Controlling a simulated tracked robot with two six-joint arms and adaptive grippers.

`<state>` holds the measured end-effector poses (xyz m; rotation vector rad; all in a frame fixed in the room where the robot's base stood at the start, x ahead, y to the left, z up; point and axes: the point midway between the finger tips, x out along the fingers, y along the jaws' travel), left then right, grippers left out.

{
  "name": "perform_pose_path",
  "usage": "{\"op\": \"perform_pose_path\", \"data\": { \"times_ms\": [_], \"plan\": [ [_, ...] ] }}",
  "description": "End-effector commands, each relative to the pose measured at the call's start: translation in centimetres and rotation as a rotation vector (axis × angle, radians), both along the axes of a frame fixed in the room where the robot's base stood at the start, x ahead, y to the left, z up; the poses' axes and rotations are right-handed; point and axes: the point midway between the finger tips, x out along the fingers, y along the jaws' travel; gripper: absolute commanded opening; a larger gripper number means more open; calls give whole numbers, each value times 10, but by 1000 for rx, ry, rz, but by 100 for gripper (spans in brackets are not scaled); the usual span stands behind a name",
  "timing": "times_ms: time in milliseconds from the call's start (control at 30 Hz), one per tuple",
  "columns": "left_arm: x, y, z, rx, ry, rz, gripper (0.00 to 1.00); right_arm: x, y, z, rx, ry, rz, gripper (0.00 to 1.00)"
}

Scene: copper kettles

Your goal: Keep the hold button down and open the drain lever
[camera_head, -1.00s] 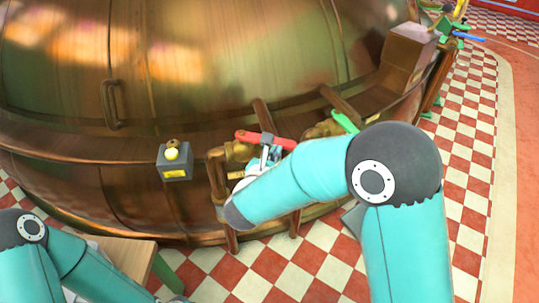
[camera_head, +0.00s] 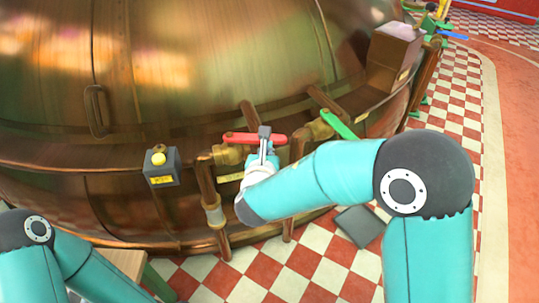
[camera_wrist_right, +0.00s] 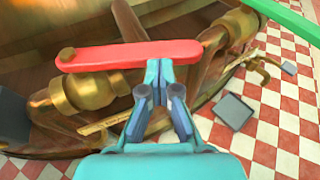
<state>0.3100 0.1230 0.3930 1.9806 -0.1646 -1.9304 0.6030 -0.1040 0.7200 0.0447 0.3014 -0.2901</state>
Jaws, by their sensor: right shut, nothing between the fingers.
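A red lever (camera_head: 240,138) lies roughly level on a brass valve (camera_head: 228,154) on the copper kettle's pipework. My right gripper (camera_head: 264,132) is shut and empty at the lever's right half. In the right wrist view its fingertips (camera_wrist_right: 159,68) are together at the lower edge of the red lever (camera_wrist_right: 110,57); whether they touch it I cannot tell. A grey box (camera_head: 162,177) with a yellow button (camera_head: 158,159) is on the kettle's front, left of the valve. Nothing visible is on the button. My left arm is at the lower left; its gripper is out of view.
A green lever (camera_head: 338,124) is on another brass valve to the right. Vertical copper pipes (camera_head: 209,190) stand below the valves. A dark grey plate (camera_head: 360,226) lies on the checkered floor. A wooden surface (camera_head: 125,262) is at the lower left.

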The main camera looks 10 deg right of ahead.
Motion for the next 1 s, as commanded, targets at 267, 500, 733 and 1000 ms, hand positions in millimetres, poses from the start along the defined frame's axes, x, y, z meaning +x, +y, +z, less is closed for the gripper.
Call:
{"op": "perform_pose_path", "data": {
  "times_ms": [267,500,733,1000],
  "plan": [
    [0,0,-15,0,0,0,0,19,-9,-2,2,-1,4,0],
    [0,0,-20,0,0,0,0,31,-13,-1,1,1,5,0],
    [0,0,-21,0,0,0,0,34,-13,-1,1,2,7,0],
    [0,0,-21,0,0,0,0,35,-13,0,1,1,6,0]
  ]
}}
